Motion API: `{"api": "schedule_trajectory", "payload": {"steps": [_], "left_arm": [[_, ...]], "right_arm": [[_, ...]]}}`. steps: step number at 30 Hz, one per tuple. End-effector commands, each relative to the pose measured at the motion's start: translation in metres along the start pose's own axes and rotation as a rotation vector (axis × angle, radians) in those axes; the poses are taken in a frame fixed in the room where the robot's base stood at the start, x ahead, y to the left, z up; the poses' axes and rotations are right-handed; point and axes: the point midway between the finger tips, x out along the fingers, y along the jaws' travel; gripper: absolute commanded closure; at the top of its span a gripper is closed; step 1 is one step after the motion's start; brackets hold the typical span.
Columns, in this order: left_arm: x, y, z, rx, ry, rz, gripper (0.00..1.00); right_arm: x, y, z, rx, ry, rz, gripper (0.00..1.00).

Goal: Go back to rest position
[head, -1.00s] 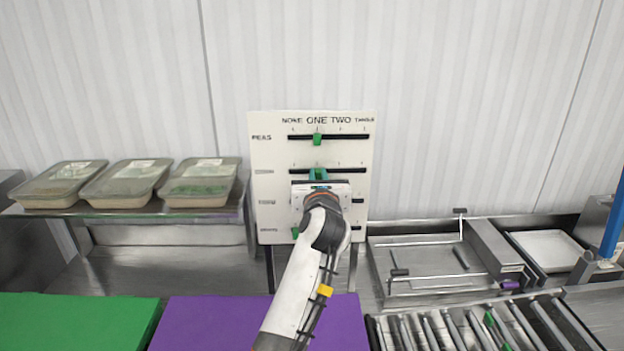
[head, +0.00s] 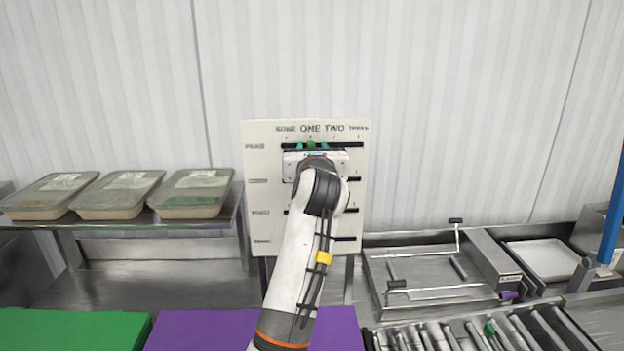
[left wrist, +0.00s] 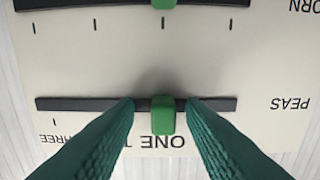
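A white upright board (head: 262,218) carries black slider slots with green knobs under the labels NONE, ONE, TWO and THREE. My left gripper (head: 312,147) is at the top slot, PEAS, and my arm hides much of the board. In the left wrist view, which is upside down, the green peas knob (left wrist: 163,115) is at ONE. The left gripper's teal fingers (left wrist: 161,102) stand open on either side of it, with a gap at each side. The green corn knob (left wrist: 164,3) shows at the frame's edge. My right gripper is out of view.
Several lidded trays (head: 120,194) sit on a metal shelf at left. A green mat (head: 70,330) and a purple mat (head: 200,332) lie in front. A roller conveyor (head: 480,335) and a metal scale station (head: 430,280) are at right.

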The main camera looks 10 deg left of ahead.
Motion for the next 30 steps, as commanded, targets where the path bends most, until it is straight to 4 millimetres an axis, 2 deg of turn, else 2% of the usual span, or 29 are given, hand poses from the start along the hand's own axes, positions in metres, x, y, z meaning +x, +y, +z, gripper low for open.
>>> {"api": "schedule_trajectory", "payload": {"steps": [6,17,20,24,30], "left_arm": [[0.0,0.001,-0.019,0.0,-0.001,0.001,0.64],[0.0,0.0,-0.023,0.001,-0.002,0.0,0.64],[0.0,0.0,-0.035,0.001,-0.001,0.0,0.64],[0.0,0.0,-0.061,0.0,-0.001,0.0,0.64],[0.0,0.0,-0.086,0.001,-0.002,0.0,0.64]], "right_arm": [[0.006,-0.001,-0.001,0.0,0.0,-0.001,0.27],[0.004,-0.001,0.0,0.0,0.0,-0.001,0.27],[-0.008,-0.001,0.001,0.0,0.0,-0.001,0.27],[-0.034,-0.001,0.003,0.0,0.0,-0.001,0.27],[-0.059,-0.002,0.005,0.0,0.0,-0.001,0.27]]}}
